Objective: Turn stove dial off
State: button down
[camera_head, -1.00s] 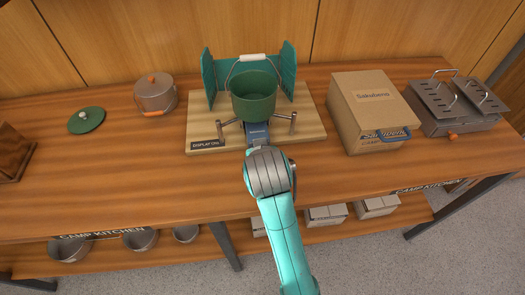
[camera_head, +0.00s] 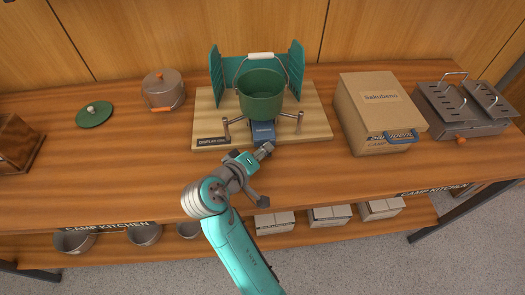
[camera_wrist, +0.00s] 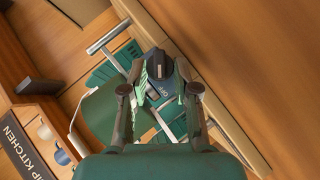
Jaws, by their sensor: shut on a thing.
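The camp stove has a blue body (camera_head: 263,132) and grey legs, and stands on a wooden board under a green pot (camera_head: 262,94). My gripper (camera_head: 264,149) reaches the front of the stove from the lower left. In the wrist view the black stove dial (camera_wrist: 158,64) sits between the fingertips of my gripper (camera_wrist: 159,72), with an OFF label beside it. The fingers are shut on the dial, touching its sides. The dial is hidden by my gripper in the head view.
A teal windscreen (camera_head: 217,76) stands behind the pot. A cardboard box (camera_head: 372,108) and a metal grill (camera_head: 465,105) are to the right. A grey pot (camera_head: 162,90) and a green lid (camera_head: 94,115) lie to the left. The counter's front strip is mostly clear.

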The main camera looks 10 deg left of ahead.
jog(key=shift+a+n+t+h, duration=0.1)
jog(key=shift+n+t+h, duration=0.2)
jog(key=shift+h, duration=0.1)
dwell(0.4)
jog(key=c, duration=1.2)
grip_release()
jog(key=shift+f, duration=0.1)
jog(key=v, duration=1.2)
